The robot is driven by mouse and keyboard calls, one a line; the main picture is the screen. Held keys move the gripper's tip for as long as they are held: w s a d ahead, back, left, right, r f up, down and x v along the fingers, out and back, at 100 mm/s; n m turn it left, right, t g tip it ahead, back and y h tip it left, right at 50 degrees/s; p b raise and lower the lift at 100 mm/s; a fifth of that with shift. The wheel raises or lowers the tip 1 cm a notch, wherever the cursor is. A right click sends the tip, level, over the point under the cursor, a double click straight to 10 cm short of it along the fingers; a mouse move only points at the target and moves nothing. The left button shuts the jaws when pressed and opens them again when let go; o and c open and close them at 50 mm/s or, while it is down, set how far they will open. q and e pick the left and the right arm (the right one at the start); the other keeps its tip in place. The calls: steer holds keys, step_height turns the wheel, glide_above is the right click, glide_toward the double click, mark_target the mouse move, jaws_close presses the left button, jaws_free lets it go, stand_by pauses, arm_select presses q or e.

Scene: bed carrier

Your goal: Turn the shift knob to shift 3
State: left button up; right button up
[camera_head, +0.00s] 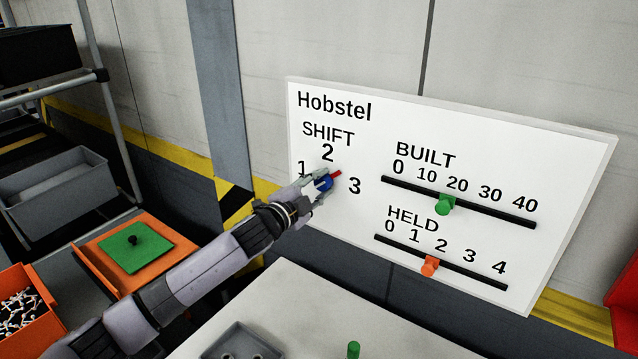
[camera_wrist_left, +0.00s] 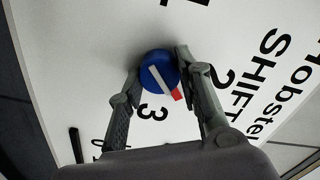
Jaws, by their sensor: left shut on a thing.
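The shift knob (camera_head: 326,184) is blue, on the left part of the white Hobstel board (camera_head: 345,215), among the numbers 1, 2 and 3. Its pointer has a red tip that points up and right, between 2 and 3. My left gripper (camera_head: 316,187) reaches the knob from the lower left, with its fingers shut on the knob's sides. In the left wrist view, the blue knob (camera_wrist_left: 158,68) sits between the two fingertips, its white bar and red tip directed between 2 and 3. My right gripper is in neither view.
On the board, a green slider (camera_head: 445,205) sits on the BUILT track near 20, and an orange slider (camera_head: 430,266) on the HELD track between 1 and 2. A pale table (camera_head: 330,310) lies below. Orange and grey bins stand at the left.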

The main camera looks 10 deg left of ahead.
arm_select(q)
steer(key=shift+m, duration=1.2)
steer(key=shift+f, duration=0.1)
steer(key=o, duration=1.1)
steer(key=shift+o, duration=0.2)
steer(key=v, duration=1.2)
steer(key=shift+p, duration=0.3)
